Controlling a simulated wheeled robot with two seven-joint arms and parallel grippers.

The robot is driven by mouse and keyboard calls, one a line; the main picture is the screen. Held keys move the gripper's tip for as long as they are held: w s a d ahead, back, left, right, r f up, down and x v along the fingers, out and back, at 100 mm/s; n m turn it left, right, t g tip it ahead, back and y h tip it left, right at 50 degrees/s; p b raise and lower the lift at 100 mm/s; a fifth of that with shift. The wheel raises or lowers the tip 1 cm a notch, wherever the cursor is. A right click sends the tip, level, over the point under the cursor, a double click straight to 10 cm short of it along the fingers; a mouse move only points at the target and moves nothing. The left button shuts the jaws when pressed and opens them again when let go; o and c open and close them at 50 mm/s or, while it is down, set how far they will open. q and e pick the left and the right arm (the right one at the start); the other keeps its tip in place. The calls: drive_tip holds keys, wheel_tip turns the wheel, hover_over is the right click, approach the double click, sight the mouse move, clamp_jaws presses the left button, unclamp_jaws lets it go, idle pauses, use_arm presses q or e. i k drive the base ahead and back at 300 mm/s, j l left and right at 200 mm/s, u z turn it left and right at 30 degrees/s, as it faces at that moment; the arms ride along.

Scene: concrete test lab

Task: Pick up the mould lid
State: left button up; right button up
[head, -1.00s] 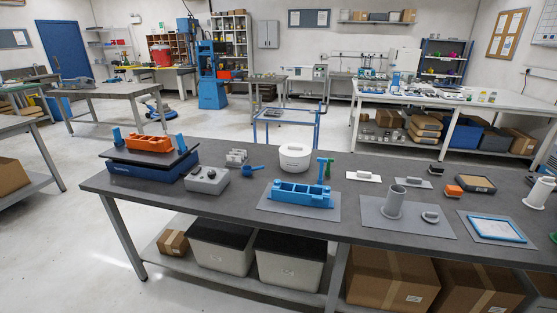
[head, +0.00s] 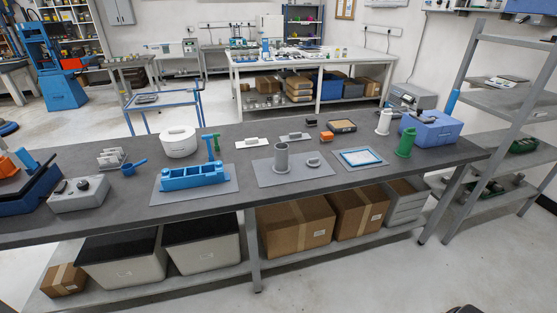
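On the long grey table, a grey cylinder mould (head: 281,160) stands upright on a grey mat (head: 262,177). Beside it on the same mat lies a small round grey lid with a raised handle (head: 313,163), apart from the cylinder; it looks like the mould lid. Two flat plates with grips lie behind: a white one (head: 253,145) and a grey one (head: 293,137). A blue mould with several compartments (head: 194,177) sits on another mat to the left. Neither of my grippers is in view.
A blue-framed tray (head: 361,158), a green cylinder (head: 405,143), a white cylinder (head: 384,122) and a blue box (head: 432,129) stand further right on the table. A metal shelf rack (head: 507,100) stands beyond its right end. The floor in front is clear.

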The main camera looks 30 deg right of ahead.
sight(314, 162)
drive_tip(key=z, duration=1.25)
drive_tip(key=i+j+z, duration=0.55)
